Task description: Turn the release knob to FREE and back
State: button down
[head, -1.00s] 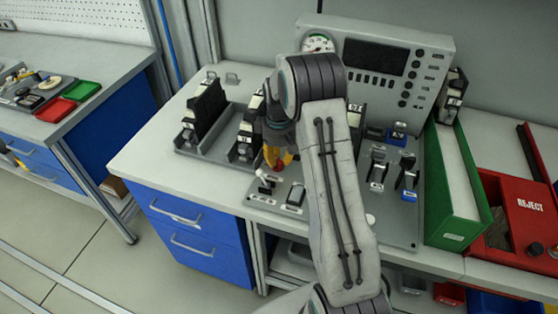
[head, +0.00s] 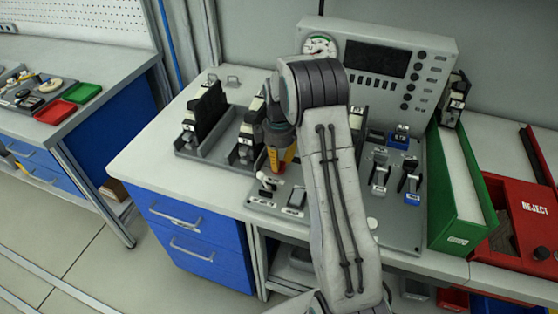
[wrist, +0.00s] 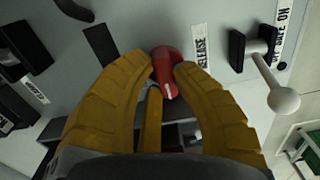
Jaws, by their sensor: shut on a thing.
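The red release knob (wrist: 168,68) sits on the grey panel in the wrist view, with a white pointer line on its front end. A label reading "RELEASE" (wrist: 201,45) is beside it. My gripper (wrist: 165,78) has its yellow fingers shut on the knob, one on each side. In the head view my gripper (head: 280,160) points down at the left part of the panel (head: 400,237), and the knob is mostly hidden behind the fingers. The word FREE cannot be read in either view.
A white-ball lever (wrist: 282,98) stands close to the right finger in the wrist view. A green binder (head: 452,190) and a red REJECT bin (head: 528,215) are on the right. A gauge and a dark screen (head: 375,58) stand behind.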

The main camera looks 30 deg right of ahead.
jog(key=shift+s+f, duration=0.1)
jog(key=c, duration=1)
grip_release()
notch_tip(320, 180, up, 12)
jog(key=shift+r, duration=0.1)
dwell(0.5)
